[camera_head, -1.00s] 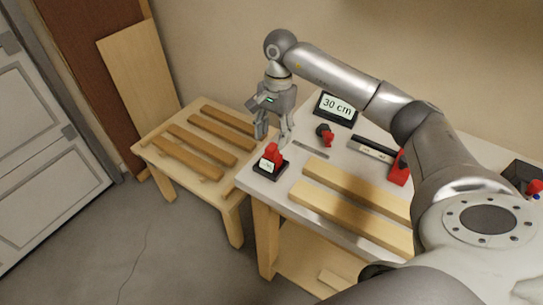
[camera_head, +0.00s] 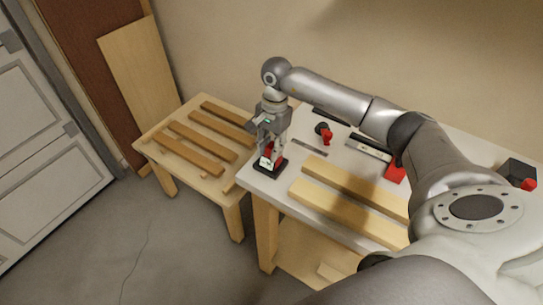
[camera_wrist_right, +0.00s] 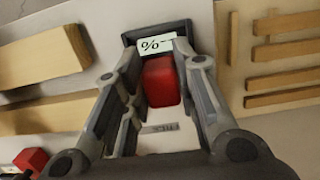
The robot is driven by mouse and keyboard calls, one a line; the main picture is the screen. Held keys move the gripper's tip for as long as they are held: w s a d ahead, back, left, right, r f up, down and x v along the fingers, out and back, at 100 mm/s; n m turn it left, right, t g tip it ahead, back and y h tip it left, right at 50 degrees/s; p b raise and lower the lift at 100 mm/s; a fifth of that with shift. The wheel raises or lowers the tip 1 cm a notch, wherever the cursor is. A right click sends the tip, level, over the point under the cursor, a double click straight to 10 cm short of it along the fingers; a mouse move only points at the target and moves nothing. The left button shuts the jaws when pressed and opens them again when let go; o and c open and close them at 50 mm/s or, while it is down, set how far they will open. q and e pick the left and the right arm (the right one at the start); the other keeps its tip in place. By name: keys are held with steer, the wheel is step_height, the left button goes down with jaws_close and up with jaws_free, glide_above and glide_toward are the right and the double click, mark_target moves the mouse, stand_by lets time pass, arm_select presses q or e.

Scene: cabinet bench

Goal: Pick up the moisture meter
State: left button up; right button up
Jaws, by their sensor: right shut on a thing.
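The moisture meter appears as a red body (camera_wrist_right: 160,80) in the right wrist view, beside a white "%" display in a dark frame (camera_wrist_right: 151,40). In the head view its dark base (camera_head: 268,172) rests on the workbench near the left corner, with the red part mostly hidden by the fingers. My right gripper (camera_head: 271,152) points down over it. In the wrist view the fingers are on either side of the red body and shut on it. My left gripper is not in view.
The workbench (camera_head: 344,215) holds two light wooden boards (camera_head: 345,204), a red-and-black tool (camera_head: 326,136) and a red block (camera_head: 394,172). A lower table (camera_head: 151,140) with several brown slats stands to the left. A dark box (camera_head: 518,171) is at the far right.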

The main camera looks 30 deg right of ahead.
jaws_close()
steer(key=shift+r, duration=0.15)
steer(key=shift+w+r+b, duration=0.1)
steer(key=shift+r+b, duration=0.5)
steer(key=shift+b, duration=0.1)
steer(key=s+a+r+b, duration=0.1)
steer(key=s+r+b, duration=0.4)
steer(key=s+r, duration=0.6)
steer(key=s, duration=0.3)
steer(key=shift+a+r, duration=0.3)
steer(key=shift+a, duration=0.1)
